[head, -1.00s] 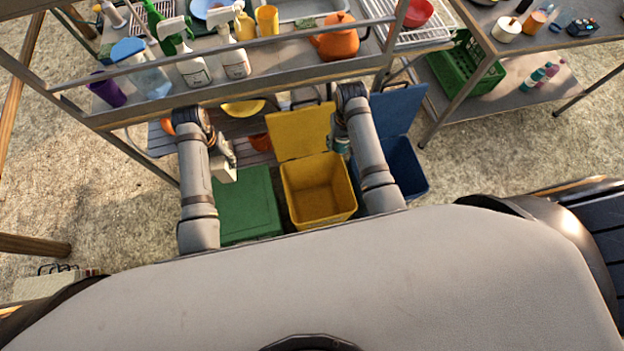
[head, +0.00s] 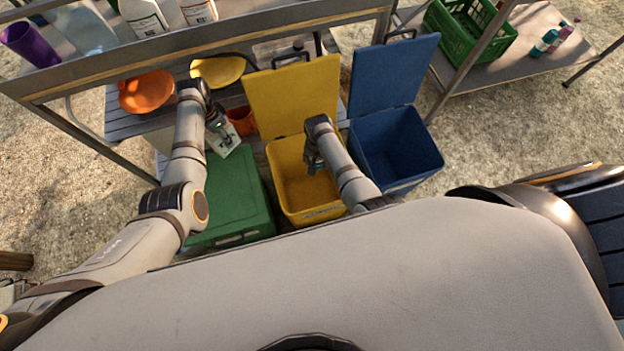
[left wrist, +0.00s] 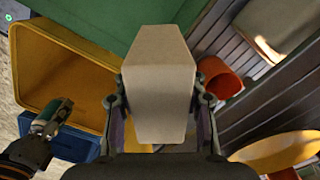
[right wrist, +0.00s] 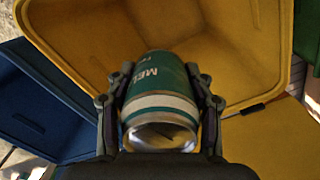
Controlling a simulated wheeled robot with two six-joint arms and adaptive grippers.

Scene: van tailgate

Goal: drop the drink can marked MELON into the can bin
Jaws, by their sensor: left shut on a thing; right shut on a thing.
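The teal can (right wrist: 160,90), with letters starting "MEL" and a silver end, is shut between the fingers of my right gripper (right wrist: 160,105). In the head view my right gripper (head: 313,158) is over the open yellow bin (head: 290,170), and the yellow bin's inside lies beyond the can in the right wrist view. The label on the yellow bin's front is too small to read. My left gripper (head: 218,125) is shut on a pale carton (left wrist: 160,75) and holds it above the back of the closed green bin (head: 232,195).
An open blue bin (head: 395,145) stands right of the yellow one, its lid (head: 393,70) raised. The yellow lid (head: 292,93) is also up. Behind are an orange bowl (head: 146,92), a yellow bowl (head: 217,70) and an orange-red cup (head: 242,121). A metal table rail (head: 200,40) crosses above.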

